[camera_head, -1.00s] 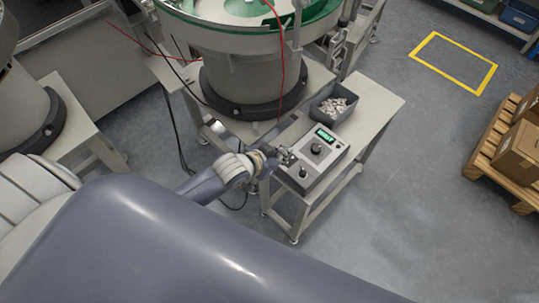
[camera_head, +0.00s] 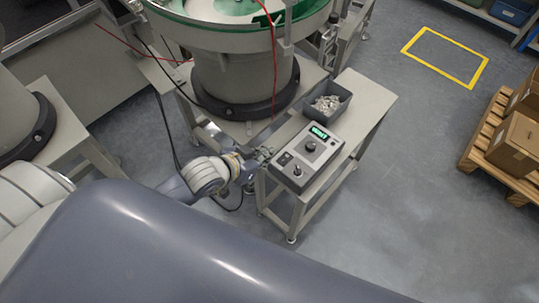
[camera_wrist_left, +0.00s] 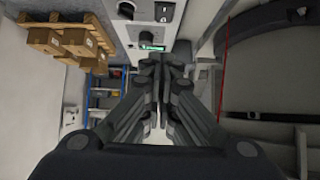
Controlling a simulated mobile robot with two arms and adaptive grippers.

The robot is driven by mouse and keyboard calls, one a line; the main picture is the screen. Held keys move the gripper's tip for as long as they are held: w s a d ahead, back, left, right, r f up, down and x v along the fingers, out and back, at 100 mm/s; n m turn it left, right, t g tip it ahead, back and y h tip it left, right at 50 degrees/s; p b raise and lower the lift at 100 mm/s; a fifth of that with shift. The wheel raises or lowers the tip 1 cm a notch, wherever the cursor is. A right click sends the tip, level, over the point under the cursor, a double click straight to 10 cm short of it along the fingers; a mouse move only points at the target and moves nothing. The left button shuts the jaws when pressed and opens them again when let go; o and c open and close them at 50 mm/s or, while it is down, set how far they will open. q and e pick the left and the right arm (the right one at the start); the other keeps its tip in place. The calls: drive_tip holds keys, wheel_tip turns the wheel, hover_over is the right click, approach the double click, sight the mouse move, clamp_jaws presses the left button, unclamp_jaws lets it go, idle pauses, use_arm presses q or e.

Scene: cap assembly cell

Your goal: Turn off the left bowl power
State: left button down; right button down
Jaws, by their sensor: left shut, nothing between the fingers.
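The control box (camera_head: 310,153) sits on a small side table (camera_head: 370,101) beside the bowl feeder. It has a lit green display (camera_head: 318,134), a large dark knob (camera_head: 311,147), a smaller knob or switch (camera_head: 297,170) near the front edge and a dark switch (camera_head: 285,159) on the left. My left gripper (camera_head: 264,155) is shut and empty, just left of the box. In the left wrist view the closed fingers (camera_wrist_left: 160,62) point toward the box, whose panel (camera_wrist_left: 150,20) shows at the top. My right gripper is not in view.
A grey bin (camera_head: 328,103) of small pale parts stands behind the box on the table. The green-rimmed bowl feeder (camera_head: 240,70) stands behind, with red and black cables hanging near it. A pallet with boxes (camera_head: 514,146) is at far right. Floor right of the table is clear.

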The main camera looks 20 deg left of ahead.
use_arm(q)
drive_tip(key=shift+w+d+r+b, duration=0.1)
drive_tip(key=shift+w+r+b, duration=0.05)
drive_tip(key=shift+w+b, duration=0.35)
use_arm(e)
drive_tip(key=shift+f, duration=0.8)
use_arm(q)
hover_over(285, 159)
drive_tip(key=s, duration=0.1)
wheel_tip(285, 159, down, 6)
drive_tip(key=shift+r, duration=0.2)
drive_tip(key=f, duration=0.3)
drive_tip(key=shift+w+f, duration=0.1)
drive_tip(key=shift+w, duration=0.3)
drive_tip(key=shift+w+f, duration=0.1)
drive_tip(key=shift+f, duration=0.55)
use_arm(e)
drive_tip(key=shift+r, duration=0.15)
use_arm(q)
drive_tip(key=shift+p, duration=0.3)
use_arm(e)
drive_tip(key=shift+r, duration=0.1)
